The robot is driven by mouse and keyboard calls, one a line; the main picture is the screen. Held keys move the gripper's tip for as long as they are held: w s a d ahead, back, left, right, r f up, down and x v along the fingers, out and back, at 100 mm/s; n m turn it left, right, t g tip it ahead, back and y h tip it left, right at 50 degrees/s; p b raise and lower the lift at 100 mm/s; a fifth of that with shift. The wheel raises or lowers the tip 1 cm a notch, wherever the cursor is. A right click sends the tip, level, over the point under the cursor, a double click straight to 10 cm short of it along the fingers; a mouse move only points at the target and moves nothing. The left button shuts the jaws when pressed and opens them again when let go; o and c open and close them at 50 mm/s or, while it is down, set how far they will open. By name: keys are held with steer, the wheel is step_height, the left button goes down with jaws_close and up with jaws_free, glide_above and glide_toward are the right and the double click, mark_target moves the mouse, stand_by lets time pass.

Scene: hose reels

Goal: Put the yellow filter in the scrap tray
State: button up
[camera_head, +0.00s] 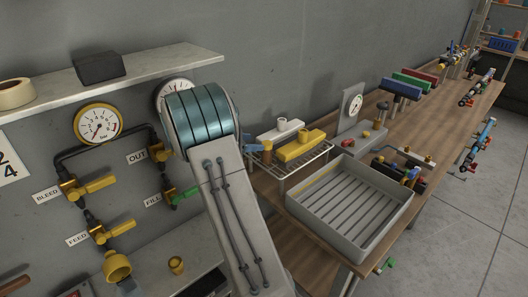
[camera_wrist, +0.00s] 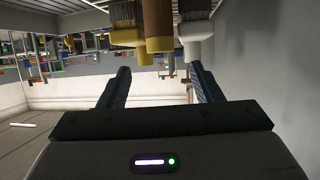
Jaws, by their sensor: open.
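The yellow filter (camera_head: 300,147) is a long yellow block with a short round stub. It lies on a wire rack (camera_head: 308,167) beside a similar white filter (camera_head: 279,132). The scrap tray appears to be the grey ribbed tray (camera_head: 398,222), empty, on the bench just in front of the rack. My gripper (camera_wrist: 160,75) is open with nothing between its blue fingers. In the wrist view, which looks upside down, a yellow piece (camera_wrist: 126,36) and a white piece (camera_wrist: 194,50), probably the two filters, show beyond the fingertips, apart from them. My arm hides most of the gripper in the head view.
A brown cylinder (camera_wrist: 158,44) shows between the yellow and white pieces. A gauge stand (camera_head: 350,132) is behind the tray, and valve fittings (camera_head: 402,170) lie to its right. A wall panel with gauges (camera_head: 98,124) and yellow valves is at left. Open floor is at right.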

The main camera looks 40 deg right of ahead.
mark_target(267, 143)
steer(key=p+x, duration=0.1)
steer(key=x, duration=0.5)
steer(key=shift+d+f, duration=0.2)
steer(key=shift+a, duration=0.1)
steer(key=shift+c, duration=0.3)
steer(key=c, duration=1.1)
